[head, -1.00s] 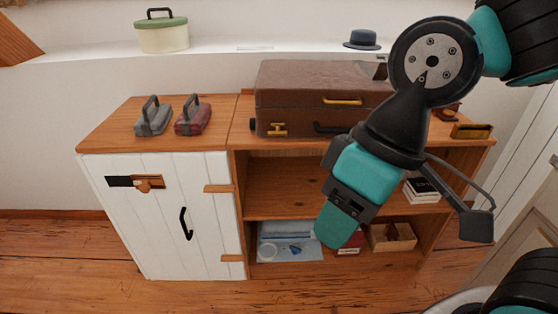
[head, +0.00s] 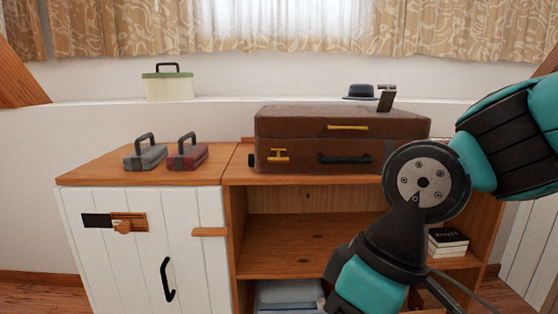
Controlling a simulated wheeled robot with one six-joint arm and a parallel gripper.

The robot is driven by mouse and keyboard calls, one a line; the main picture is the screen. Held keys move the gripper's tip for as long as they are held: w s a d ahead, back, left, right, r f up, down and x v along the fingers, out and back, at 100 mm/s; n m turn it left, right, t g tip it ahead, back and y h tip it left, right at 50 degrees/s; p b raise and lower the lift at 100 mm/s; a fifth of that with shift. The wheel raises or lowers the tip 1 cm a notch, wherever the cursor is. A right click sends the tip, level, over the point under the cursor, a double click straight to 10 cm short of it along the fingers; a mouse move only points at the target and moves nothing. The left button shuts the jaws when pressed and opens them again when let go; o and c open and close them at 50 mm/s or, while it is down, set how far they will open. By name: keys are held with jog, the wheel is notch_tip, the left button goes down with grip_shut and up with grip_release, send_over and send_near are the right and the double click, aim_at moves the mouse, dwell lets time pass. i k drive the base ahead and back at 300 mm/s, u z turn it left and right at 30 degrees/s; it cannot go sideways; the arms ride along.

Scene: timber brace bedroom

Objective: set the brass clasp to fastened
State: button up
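A closed brown suitcase (head: 300,140) lies on top of the wooden cabinet. A small brass fitting (head: 278,156), which looks like the clasp, is on the left of its front, below the lid seam. A longer brass bar (head: 347,127) lies flat across the lid's front, above a black handle (head: 344,158). I cannot tell from here whether the clasp is fastened. My arm hangs at the right, in front of the suitcase's right end and the shelves. My gripper's fingers are below the picture's lower edge.
A grey case (head: 145,157) and a red case (head: 188,156) stand left of the suitcase. A green-lidded box (head: 168,88) and a blue hat (head: 359,92) sit on the ledge behind. The white cabinet door (head: 140,262) has a wooden latch (head: 128,223). Books (head: 447,241) are on the shelf.

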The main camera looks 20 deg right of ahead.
aim_at(278, 155)
jog(key=z, duration=2.15)
jog(key=k, duration=0.95)
jog(key=u, duration=1.65)
